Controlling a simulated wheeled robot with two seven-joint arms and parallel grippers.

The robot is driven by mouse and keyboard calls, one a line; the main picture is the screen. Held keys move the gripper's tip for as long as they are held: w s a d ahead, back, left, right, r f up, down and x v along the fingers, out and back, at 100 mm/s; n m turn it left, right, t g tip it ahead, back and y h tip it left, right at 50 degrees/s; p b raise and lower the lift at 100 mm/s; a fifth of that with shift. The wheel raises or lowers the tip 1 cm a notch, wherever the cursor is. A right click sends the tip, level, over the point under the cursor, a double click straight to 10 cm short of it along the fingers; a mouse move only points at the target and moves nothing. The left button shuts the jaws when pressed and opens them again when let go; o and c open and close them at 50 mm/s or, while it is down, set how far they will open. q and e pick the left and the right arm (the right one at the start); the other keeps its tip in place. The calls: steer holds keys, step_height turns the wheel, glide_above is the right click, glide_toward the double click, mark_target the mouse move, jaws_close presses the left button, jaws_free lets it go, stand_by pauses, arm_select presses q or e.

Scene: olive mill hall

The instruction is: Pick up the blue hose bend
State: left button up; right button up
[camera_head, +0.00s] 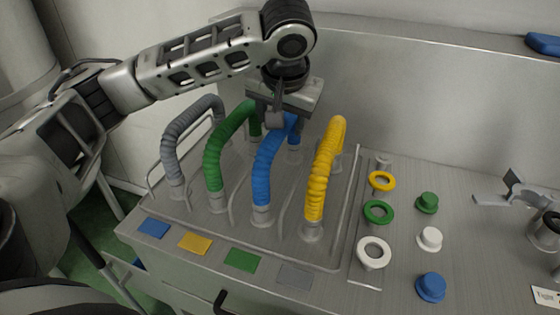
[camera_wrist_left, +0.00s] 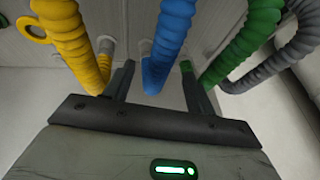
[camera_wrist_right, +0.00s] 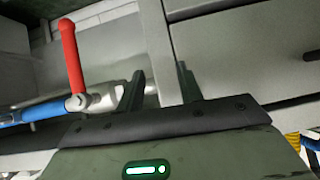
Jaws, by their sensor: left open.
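The blue hose bend (camera_head: 265,168) stands as a ribbed arch on the steel counter, between the green hose bend (camera_head: 214,160) and the yellow hose bend (camera_head: 322,175). My left gripper (camera_head: 277,122) is above the far part of the blue bend and hides some of it. In the left wrist view the blue bend (camera_wrist_left: 168,50) runs between the two open fingers of my left gripper (camera_wrist_left: 158,85), with gaps on both sides. My right gripper (camera_wrist_right: 160,85) shows only in its own wrist view, fingers apart, nothing between them.
A grey hose bend (camera_head: 178,140) stands at the far left. Coloured patches, such as a blue one (camera_head: 153,228), lie along the front. Rings and caps, such as a blue cap (camera_head: 431,287), stand to the right. A red handle (camera_wrist_right: 72,55) shows near my right gripper.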

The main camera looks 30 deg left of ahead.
arm_select(q)
steer(key=shift+s+x, duration=0.2)
steer(key=shift+x, duration=2.95)
steer(key=shift+f, duration=0.1)
steer(key=shift+c, duration=0.4)
jaws_close()
steer(key=shift+r, duration=0.2)
